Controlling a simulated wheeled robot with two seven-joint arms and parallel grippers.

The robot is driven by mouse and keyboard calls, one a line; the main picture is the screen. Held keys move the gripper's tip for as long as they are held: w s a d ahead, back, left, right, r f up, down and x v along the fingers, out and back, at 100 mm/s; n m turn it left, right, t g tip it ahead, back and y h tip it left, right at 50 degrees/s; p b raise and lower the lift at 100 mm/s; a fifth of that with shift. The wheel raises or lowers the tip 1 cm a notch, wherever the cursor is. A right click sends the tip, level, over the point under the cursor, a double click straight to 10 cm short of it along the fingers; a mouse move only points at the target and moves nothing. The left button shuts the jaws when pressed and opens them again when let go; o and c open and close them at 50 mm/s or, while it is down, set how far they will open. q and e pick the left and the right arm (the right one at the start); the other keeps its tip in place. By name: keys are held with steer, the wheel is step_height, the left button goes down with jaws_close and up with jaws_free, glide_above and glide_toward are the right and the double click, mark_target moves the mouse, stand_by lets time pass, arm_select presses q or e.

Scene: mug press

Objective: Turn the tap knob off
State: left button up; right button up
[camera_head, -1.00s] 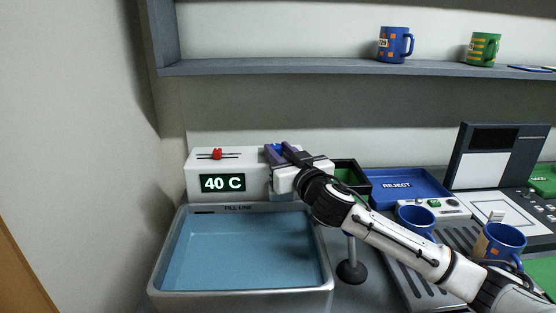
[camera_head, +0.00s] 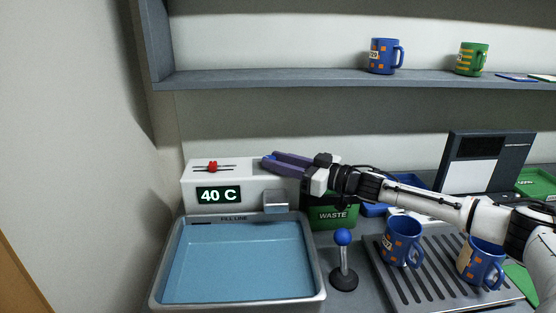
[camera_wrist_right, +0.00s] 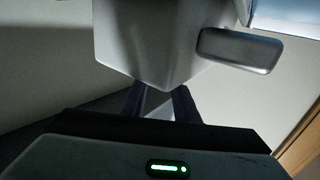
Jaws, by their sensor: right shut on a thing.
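The white tap box (camera_head: 232,178) stands behind the basin, with a 40 C display on its front and a grey spout (camera_head: 276,201) at its right. A small blue part of the tap knob (camera_head: 267,158) shows on the top of the box, mostly hidden by the fingers. My right gripper (camera_head: 270,163) reaches in from the right and is shut on the knob. In the right wrist view the fingers (camera_wrist_right: 157,104) go in behind the pale box (camera_wrist_right: 155,45), with the spout (camera_wrist_right: 240,50) beside it; the knob is hidden there. My left gripper is not in view.
The basin (camera_head: 313,270) holds blue water close to the fill line. A red slider (camera_head: 213,166) sits on the box top. A blue-topped lever (camera_head: 343,237), a green waste bin (camera_head: 334,217) and a rack (camera_head: 400,287) with two blue mugs are on the right.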

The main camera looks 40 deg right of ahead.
steer(key=shift+n+y, duration=0.3)
steer(key=shift+y, duration=0.1)
steer(key=o, duration=1.1)
steer(key=shift+c, duration=0.2)
steer(key=b+v, duration=0.2)
steer(key=v, duration=0.4)
steer(key=shift+f, duration=0.15)
steer(key=shift+s+d+r, duration=0.25)
steer(key=shift+s+d, duration=0.1)
steer(key=shift+s, duration=0.3)
steer(key=shift+w, duration=0.1)
